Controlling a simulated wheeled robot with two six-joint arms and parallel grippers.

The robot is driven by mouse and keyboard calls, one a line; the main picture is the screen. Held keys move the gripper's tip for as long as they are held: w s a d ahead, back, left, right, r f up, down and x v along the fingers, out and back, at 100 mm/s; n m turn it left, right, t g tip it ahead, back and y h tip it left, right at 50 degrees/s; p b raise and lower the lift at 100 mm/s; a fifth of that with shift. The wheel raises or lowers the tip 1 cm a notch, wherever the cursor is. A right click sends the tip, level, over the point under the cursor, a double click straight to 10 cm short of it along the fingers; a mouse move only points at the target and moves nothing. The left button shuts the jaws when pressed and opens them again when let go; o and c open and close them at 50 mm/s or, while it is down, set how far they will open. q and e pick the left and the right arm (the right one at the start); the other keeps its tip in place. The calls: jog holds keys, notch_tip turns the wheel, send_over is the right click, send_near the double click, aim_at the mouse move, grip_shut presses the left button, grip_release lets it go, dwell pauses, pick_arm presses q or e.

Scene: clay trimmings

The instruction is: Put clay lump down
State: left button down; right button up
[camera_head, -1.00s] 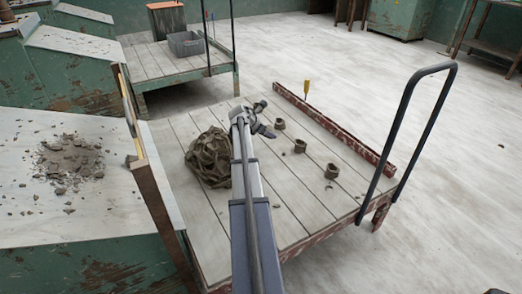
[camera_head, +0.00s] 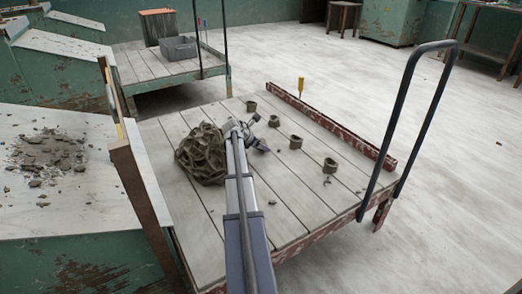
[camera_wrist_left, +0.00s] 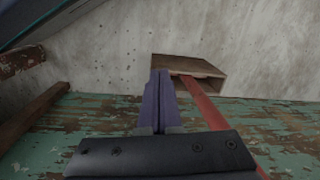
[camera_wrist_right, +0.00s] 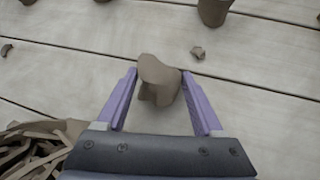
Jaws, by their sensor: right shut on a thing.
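A brown clay lump (camera_wrist_right: 158,80) sits between the purple fingers of my right gripper (camera_wrist_right: 160,102) in the right wrist view. The gripper is shut on it. In the head view my right gripper (camera_head: 258,143) is over the plank-topped cart (camera_head: 225,235), just right of a heap of brown clay ribbons (camera_head: 203,155); the lump is hard to make out there. Whether the lump touches the planks I cannot tell. My left gripper (camera_wrist_left: 163,100) has its fingers together, empty, before a wooden box (camera_wrist_left: 190,68) and a red bar (camera_wrist_left: 205,100); it is not in the head view.
Several small clay pots (camera_head: 295,142) stand in a row on the cart, right of my gripper. Crumbs lie around them. A rust-red rail (camera_head: 330,125) and black handle (camera_head: 400,120) edge the right side. Clay scraps (camera_head: 50,155) cover the left bench. Bare planks lie in front.

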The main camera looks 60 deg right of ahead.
jog(key=shift+f, duration=0.15)
jog(key=o, duration=1.5)
jog(key=shift+a+r+p, duration=0.15)
jog(key=shift+r+p, duration=0.3)
jog(key=shift+r, duration=0.05)
jog(key=shift+p+v, duration=3.9)
jog(key=shift+v, duration=1.8)
